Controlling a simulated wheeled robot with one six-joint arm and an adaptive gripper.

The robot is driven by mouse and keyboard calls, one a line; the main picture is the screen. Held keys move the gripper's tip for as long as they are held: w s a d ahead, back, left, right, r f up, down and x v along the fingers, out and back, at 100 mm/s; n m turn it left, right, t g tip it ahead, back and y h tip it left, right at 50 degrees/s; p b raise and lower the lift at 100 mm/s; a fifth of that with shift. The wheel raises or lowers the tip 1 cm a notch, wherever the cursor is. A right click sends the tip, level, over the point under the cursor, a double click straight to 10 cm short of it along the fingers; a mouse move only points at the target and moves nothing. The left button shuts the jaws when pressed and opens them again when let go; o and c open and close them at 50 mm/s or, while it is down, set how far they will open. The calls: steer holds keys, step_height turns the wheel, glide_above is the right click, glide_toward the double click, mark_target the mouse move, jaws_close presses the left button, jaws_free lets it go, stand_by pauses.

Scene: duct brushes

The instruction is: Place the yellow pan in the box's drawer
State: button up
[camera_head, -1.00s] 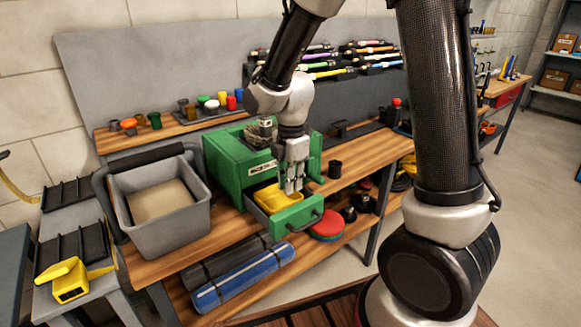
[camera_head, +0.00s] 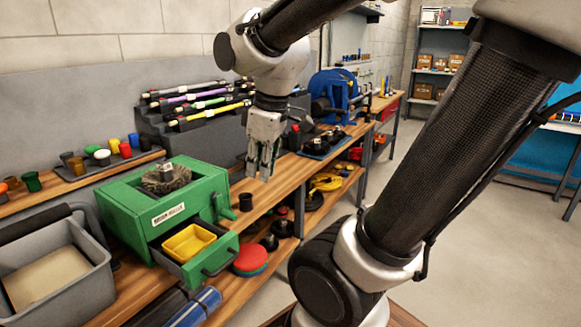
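The yellow pan (camera_head: 188,242) sits inside the pulled-out drawer (camera_head: 226,247) of the green box (camera_head: 125,205). The drawer has a green front with a dark handle. The pan looks roughly level, with its rim visible and nothing on it. My gripper (camera_head: 262,172) is above the bench, right of the box and up from the drawer, apart from the pan. Its fingers point down with a small gap between them, and they hold nothing. The far inner part of the drawer is hidden by the box.
A grey bin (camera_head: 85,300) stands left of the box. A rack of coloured brush rods (camera_head: 200,112) stands behind. Red and green discs (camera_head: 250,258) lie on the lower shelf beyond the drawer.

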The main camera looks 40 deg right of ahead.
steer(key=s+d+r+m+t, duration=0.1)
steer(key=s+d+m, duration=0.2)
steer(key=s+m, duration=0.3)
steer(key=shift+s+r+m, duration=0.15)
steer(key=shift+s+m, duration=0.25)
steer(key=shift+s, duration=0.05)
stand_by(0.7)
